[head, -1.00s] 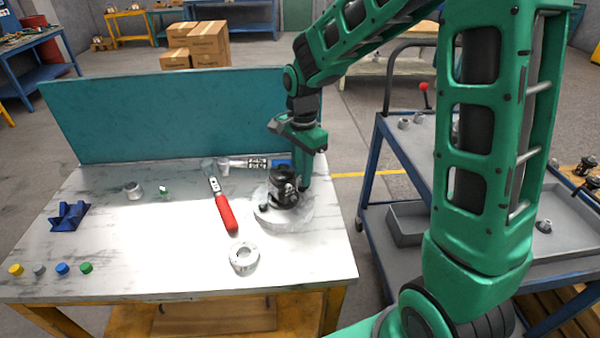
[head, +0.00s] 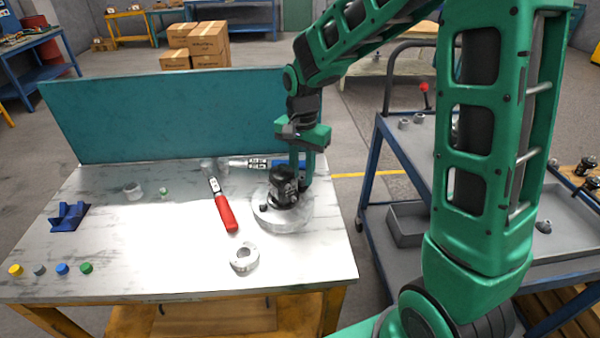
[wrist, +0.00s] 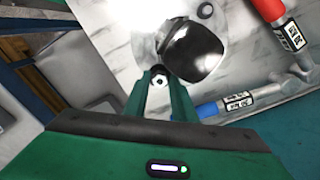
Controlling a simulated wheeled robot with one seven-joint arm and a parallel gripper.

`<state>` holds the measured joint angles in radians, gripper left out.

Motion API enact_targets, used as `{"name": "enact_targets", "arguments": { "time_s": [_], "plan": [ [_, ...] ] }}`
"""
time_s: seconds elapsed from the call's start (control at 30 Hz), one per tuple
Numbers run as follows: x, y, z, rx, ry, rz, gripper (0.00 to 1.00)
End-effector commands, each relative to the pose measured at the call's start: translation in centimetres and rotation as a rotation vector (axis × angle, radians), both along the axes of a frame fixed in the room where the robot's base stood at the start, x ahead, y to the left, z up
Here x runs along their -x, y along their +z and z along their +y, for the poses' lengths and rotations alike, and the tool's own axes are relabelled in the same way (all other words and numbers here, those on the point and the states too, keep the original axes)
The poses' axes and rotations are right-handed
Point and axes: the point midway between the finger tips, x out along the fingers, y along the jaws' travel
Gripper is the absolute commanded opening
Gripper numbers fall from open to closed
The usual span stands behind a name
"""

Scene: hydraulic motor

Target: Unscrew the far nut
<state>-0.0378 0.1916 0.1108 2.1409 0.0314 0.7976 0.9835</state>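The dark motor (head: 284,188) stands upright on a round pale grey base (head: 268,217) at the right of the workbench. In the wrist view its black, shiny body (wrist: 192,48) is just beyond the fingertips. My gripper (head: 304,182) points down at the motor's far right side. In the wrist view, the two green fingers (wrist: 160,82) close around a small nut (wrist: 160,80) with a bright centre, which I take as the far nut. Little or no gap shows between fingers and nut. In the head view the nut is hidden by the motor and fingers.
A red-handled tool (head: 226,214) lies left of the motor, and a blue-handled tool (head: 290,164) lies behind it. A pale ring (head: 244,258) sits near the front. A teal panel (head: 170,115) closes the bench's back. A blue cart (head: 375,160) stands right.

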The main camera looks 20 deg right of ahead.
Motion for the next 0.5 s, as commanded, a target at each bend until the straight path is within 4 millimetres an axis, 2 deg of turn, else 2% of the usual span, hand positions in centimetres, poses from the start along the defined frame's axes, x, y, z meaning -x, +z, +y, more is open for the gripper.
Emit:
{"name": "enact_targets", "arguments": {
  "time_s": [0.33,0.5],
  "plan": [
    [0.00,-0.01,-0.01,0.000,-0.009,0.000,0.27],
    [0.00,-0.01,-0.03,0.000,-0.152,0.000,0.27]
  ]
}}
